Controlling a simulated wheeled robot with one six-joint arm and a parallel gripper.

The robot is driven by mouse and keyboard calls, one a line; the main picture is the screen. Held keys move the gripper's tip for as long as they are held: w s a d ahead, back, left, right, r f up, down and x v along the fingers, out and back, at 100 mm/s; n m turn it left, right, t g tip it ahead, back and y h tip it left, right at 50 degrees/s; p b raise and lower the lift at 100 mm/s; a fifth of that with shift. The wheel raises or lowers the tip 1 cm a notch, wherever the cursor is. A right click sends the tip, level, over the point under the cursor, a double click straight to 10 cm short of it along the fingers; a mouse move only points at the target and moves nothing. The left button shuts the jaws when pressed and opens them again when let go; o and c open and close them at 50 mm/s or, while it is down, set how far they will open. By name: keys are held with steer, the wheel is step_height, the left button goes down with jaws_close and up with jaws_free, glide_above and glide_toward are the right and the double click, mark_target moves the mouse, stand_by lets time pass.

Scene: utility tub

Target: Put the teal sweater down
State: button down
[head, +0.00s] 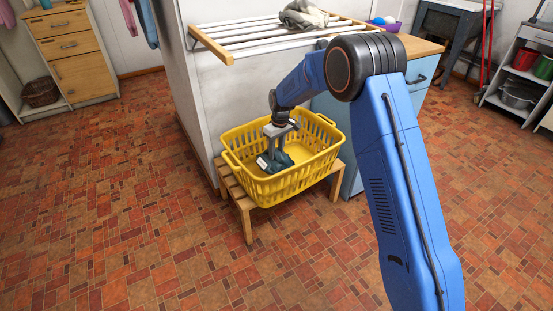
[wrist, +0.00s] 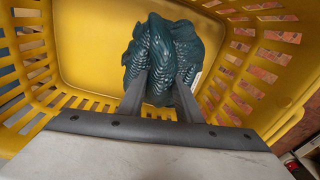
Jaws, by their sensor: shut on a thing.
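The teal sweater (wrist: 158,48) is a dark, knitted, bunched-up bundle. My gripper (wrist: 160,85) is shut on it, with the two grey fingers pressed into the cloth. In the head view the sweater (head: 274,162) is inside the yellow basket (head: 290,187), toward its left side, and my gripper (head: 277,147) reaches down into the basket from above. The sweater is low in the basket; I cannot tell whether it touches the floor of it. The fingers hide part of the sweater.
The basket stands on a low wooden bench (head: 247,222) beside a white partition (head: 215,110). A drying rack (head: 265,30) with a grey cloth (head: 303,15) is above and behind. Slatted basket walls surround the gripper closely. The tiled floor in front is clear.

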mark_target(276, 159)
steer(key=shift+f, duration=1.85)
steer(key=shift+f, duration=0.65)
steer(key=c, duration=1.3)
jaws_free()
steer(key=shift+r, duration=0.1)
steer(key=r, duration=0.8)
steer(key=d+r, duration=0.1)
steer(key=r, duration=0.4)
steer(key=shift+s, duration=0.1)
